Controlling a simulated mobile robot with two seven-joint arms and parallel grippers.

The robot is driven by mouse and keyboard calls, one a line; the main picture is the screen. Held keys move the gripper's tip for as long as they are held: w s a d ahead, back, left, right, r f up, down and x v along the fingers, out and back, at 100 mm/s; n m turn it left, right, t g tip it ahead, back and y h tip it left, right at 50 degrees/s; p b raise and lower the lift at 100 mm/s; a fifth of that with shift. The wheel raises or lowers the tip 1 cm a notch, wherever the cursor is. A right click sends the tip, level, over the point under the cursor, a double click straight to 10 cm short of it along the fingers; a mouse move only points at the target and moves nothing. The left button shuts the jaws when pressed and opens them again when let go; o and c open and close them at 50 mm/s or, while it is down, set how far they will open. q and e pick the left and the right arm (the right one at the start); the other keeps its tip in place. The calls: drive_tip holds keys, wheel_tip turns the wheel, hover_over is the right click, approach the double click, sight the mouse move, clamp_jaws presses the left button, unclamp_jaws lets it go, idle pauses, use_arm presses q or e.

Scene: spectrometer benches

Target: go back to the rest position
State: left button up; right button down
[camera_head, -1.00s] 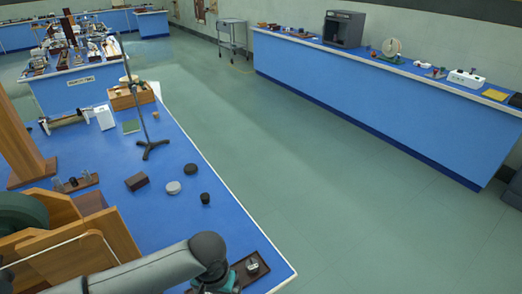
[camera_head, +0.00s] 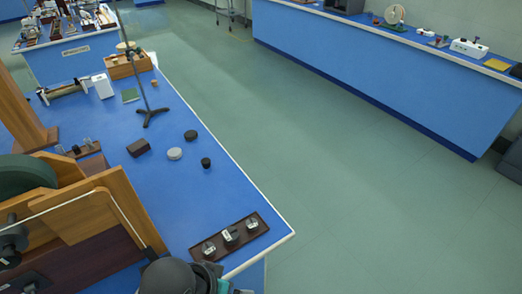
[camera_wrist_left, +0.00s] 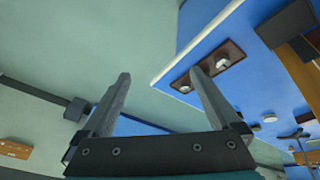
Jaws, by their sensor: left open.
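My left gripper (camera_wrist_left: 160,76) is open and empty in the left wrist view, its two fingers spread apart. In the head view only part of my left arm shows at the bottom edge, beside the near corner of the blue bench (camera_head: 185,215); the fingers cannot be made out there. A brown tray (camera_head: 212,254) with several small metal-and-dark pieces lies near that corner. It also shows behind the right finger in the left wrist view (camera_wrist_left: 235,49). My right gripper is not in view.
A wooden apparatus with a dark green wheel (camera_head: 22,174) stands at the left. A dark block (camera_head: 139,147), several small discs and a stand (camera_head: 152,112) are on the bench. Open floor (camera_head: 330,180) lies between this bench and the long blue bench (camera_head: 350,75).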

use_arm(q)
drive_tip(key=s+a+r+n+y, duration=0.1)
drive_tip(key=s+a+y, duration=0.3)
drive_tip(key=a, duration=0.5)
wheel_tip(320, 180, down, 27)
drive_tip(key=s+g+h+b, duration=0.1)
drive_tip(key=s+b, duration=0.1)
drive_tip(key=b, duration=0.6)
drive_tip(key=s+a+f+b, duration=0.1)
drive_tip(key=s+f+b, duration=0.3)
drive_tip(key=s+f, duration=0.4)
drive_tip(key=s+a+f+g+b, duration=0.1)
drive_tip(key=s+f+b, duration=0.3)
drive_tip(key=f, duration=1.3)
drive_tip(key=s+a, duration=0.1)
drive_tip(key=s, duration=0.2)
drive_tip(key=shift+s+b, duration=0.35)
drive_tip(key=shift+s, duration=0.05)
use_arm(e)
wheel_tip(320, 180, down, 17)
drive_tip(key=shift+w+r, duration=0.2)
drive_tip(key=shift+w, duration=0.15)
use_arm(q)
drive_tip(key=shift+f, duration=0.1)
